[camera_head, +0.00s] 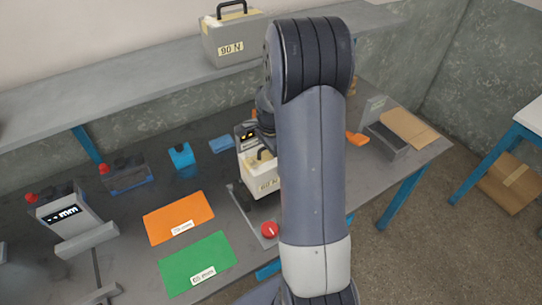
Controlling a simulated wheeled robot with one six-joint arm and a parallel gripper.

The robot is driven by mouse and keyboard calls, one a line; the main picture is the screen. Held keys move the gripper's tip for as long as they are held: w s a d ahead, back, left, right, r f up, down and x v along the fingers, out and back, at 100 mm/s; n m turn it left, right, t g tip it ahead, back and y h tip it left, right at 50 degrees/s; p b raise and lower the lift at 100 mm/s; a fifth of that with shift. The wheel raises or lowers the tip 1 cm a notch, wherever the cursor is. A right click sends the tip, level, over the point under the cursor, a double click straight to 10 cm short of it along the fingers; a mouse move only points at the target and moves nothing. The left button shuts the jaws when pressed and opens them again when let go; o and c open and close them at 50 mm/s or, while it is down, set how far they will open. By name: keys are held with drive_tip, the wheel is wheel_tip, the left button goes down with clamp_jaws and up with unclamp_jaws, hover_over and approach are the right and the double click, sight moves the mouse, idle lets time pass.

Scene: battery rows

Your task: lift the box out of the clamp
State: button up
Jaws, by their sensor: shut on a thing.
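The box (262,184), light grey with a yellowish top and a label that seems to read "60 N", stands by the clamp in the middle of the bench. The clamp shows a grey base plate (246,207), a red knob (269,229) in front and a dark display behind the box. My arm hides the right side of both. My gripper (265,152) is at the top of the box and shut on it, with its fingers mostly hidden. I cannot tell whether the box still touches the clamp's jaws.
An orange mat (178,213) and a green mat (197,261) lie left of the clamp. A "90 N" case (233,42) sits on the back shelf. An open grey bin (388,141) is at the right.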

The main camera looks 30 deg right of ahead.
drive_tip(key=shift+r+p, duration=1.3)
drive_tip(key=shift+r, duration=0.9)
